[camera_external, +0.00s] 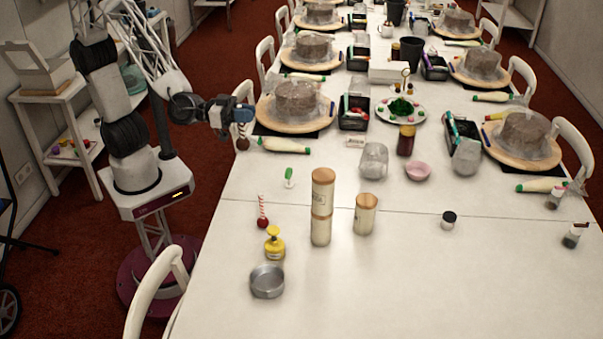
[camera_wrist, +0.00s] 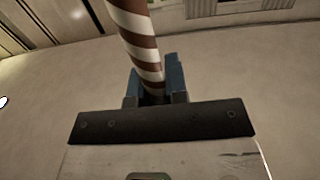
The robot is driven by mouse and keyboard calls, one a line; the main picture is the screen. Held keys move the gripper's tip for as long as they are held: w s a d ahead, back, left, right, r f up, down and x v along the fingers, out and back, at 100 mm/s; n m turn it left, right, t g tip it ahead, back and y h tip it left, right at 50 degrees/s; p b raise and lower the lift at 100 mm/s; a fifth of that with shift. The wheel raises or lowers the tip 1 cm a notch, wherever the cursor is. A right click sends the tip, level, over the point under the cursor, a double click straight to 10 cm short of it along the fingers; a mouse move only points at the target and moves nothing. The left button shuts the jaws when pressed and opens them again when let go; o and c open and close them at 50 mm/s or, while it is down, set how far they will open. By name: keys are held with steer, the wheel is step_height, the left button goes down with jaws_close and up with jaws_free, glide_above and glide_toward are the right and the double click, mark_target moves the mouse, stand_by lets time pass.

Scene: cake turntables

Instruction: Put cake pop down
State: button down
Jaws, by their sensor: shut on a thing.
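My gripper (camera_external: 236,114) is at the left of the long white table, raised near its left edge. It is shut on a cake pop (camera_external: 242,142), whose dark brown ball hangs below the fingers. In the wrist view, the brown and white striped stick (camera_wrist: 140,38) of the cake pop runs between the blue fingers of my gripper (camera_wrist: 158,85). The ball is out of the wrist view. Another cake pop (camera_external: 262,212) with a red and white striped stick stands on the table, ball down.
The white table (camera_external: 400,285) has clear room at its front. A cake turntable (camera_external: 275,123) and a piping bag (camera_external: 284,146) are close to my gripper.

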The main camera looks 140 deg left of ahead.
steer(key=s+a+n+g+y, duration=0.35)
steer(key=s+a, duration=0.65)
steer(key=a, duration=0.5)
steer(key=s+a+n+g+y, duration=0.2)
steer(key=s+a+n+g, duration=0.15)
steer(key=s+a, duration=0.85)
steer(key=w+a+f, duration=0.1)
steer(key=f, duration=1.3)
steer(key=w+a+f+m, duration=0.1)
steer(key=a+f, duration=0.1)
steer(key=f, duration=1.1)
steer(key=shift+w+f+g, duration=0.35)
steer(key=shift+g, duration=0.05)
steer(key=w+a+f, duration=0.1)
steer(key=w+a, duration=0.9)
steer(key=a, duration=0.2)
steer(key=shift+a+f, duration=0.2)
steer(key=shift+f, duration=0.05)
steer(key=shift+w, duration=0.1)
steer(key=shift+f, duration=1.9)
